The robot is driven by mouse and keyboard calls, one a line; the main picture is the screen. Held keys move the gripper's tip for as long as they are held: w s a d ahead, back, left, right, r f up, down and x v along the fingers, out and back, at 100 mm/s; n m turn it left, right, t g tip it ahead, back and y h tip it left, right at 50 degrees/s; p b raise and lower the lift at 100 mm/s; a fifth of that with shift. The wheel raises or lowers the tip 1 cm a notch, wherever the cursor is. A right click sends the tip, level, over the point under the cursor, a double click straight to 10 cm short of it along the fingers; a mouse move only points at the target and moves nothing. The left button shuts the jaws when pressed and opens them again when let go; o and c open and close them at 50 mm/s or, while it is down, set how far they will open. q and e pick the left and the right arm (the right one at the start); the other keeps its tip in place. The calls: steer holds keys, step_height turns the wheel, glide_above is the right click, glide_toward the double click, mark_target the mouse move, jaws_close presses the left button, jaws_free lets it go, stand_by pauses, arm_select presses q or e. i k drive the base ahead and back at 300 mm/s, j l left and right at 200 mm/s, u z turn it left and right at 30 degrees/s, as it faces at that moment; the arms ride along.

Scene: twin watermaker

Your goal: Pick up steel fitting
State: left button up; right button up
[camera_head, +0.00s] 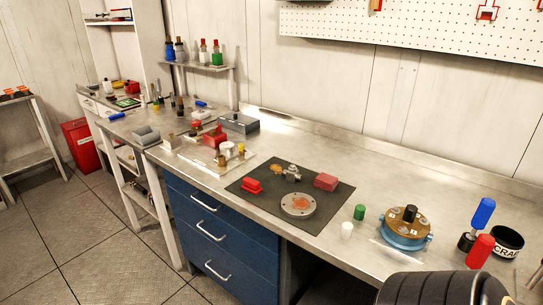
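A small silver metal piece (292,173), which looks like the steel fitting, sits on a dark mat (335,200) in the middle of the workbench. It lies near the mat's back edge. An orange-brown piece (276,169) is close to its left. A round grey flanged disc (287,209) with an orange-brown centre lies in front of it. Red blocks lie to its left (251,186) and right (326,181). Neither of my grippers is in view. A black ribbed part, which may belong to my arm, covers the bottom right corner.
To the right of the mat stand a green cylinder (360,212), a white cylinder (347,231), a blue-based round housing (404,241), and blue (483,213) and red (480,250) handles. A light tray (190,155) with parts lies left. Bench behind the mat is clear.

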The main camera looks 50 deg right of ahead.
mark_target(293, 175)
steer(key=i+j+z, duration=0.1)
steer(key=i+z, duration=0.3)
steer(key=i, duration=0.15)
steer(key=i+j+z, duration=0.3)
steer(key=i+z, duration=0.15)
steer(key=i+j+z, duration=0.15)
steer(key=z, duration=0.2)
steer(key=i+j+z, duration=0.2)
steer(key=z, duration=0.15)
steer(key=i+j+z, duration=0.35)
steer(key=k+l, duration=0.1)
